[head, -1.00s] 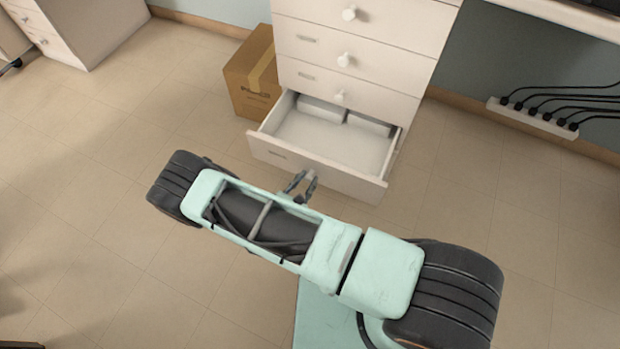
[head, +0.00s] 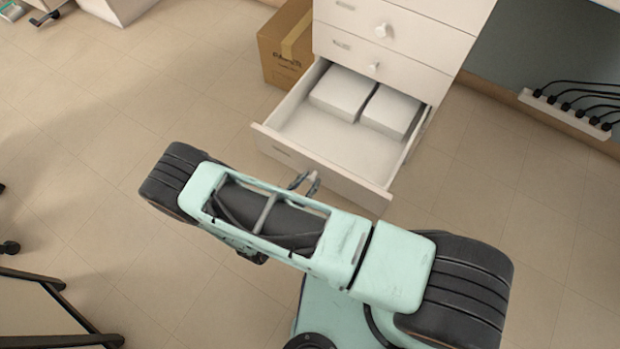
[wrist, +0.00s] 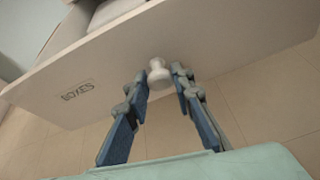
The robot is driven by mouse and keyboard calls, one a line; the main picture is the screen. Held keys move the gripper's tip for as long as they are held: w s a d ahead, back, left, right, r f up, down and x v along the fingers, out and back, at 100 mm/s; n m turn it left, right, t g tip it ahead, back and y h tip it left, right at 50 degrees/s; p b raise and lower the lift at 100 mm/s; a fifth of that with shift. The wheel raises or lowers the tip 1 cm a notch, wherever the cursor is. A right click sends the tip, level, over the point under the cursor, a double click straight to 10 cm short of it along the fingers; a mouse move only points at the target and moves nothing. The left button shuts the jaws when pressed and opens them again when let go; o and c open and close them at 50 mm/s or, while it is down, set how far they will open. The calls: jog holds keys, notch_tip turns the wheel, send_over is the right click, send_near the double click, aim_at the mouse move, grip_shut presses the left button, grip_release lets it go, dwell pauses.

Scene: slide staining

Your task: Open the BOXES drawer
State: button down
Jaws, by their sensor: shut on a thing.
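The BOXES drawer (head: 318,170) is the lowest drawer of the white cabinet and stands pulled far out, with two white boxes (head: 342,93) in its back part. In the wrist view its front panel (wrist: 200,40) carries a BOXES label (wrist: 77,91) and a round white knob (wrist: 158,72). My gripper (wrist: 163,84) has its two fingers on either side of the knob and is shut on it. In the head view my gripper (head: 304,183) is at the drawer front, partly hidden behind my arm, and the knob is hidden.
The closed drawers (head: 400,32) of the cabinet rise above the open one. A cardboard box (head: 288,48) stands on the floor to its left. A power strip with black cables (head: 567,112) is at the right wall. Dark chair legs (head: 55,310) show at lower left. Open floor surrounds the drawer front.

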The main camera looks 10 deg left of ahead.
jog(key=shift+d, duration=0.15)
jog(key=c, duration=1.7)
grip_release()
jog(key=shift+o, duration=0.2)
notch_tip(320, 180, up, 10)
jog(key=shift+w+r, duration=0.1)
